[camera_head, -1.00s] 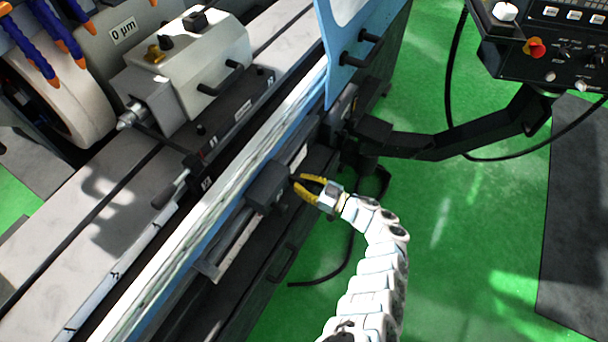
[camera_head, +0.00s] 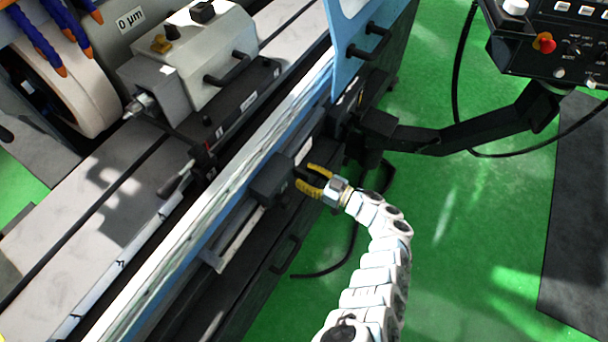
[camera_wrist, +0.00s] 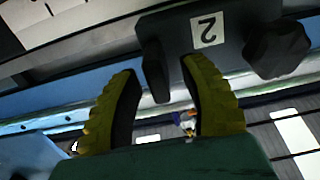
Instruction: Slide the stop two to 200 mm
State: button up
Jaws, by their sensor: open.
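Stop two is a dark block with a white label "2" (camera_wrist: 208,30) in the wrist view, where the label appears upside down. A narrow dark tab (camera_wrist: 153,72) hangs from its left side and a dark knob (camera_wrist: 277,48) sits at its right. In the head view the dark block (camera_head: 270,181) sits on the rail along the machine's front. My gripper (camera_head: 305,176) is right beside it, its yellow fingers open. In the wrist view the tab shows between the open fingertips (camera_wrist: 159,66). I cannot tell whether either finger touches it.
A light scale strip (camera_head: 238,235) runs along the rail below the block. A blue guard with dark handles (camera_head: 355,30) stands above right. A dark support arm (camera_head: 470,135) carries the control panel (camera_head: 560,45).

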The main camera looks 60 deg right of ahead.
jog(key=s, duration=1.1)
jog(key=shift+s+d, duration=0.3)
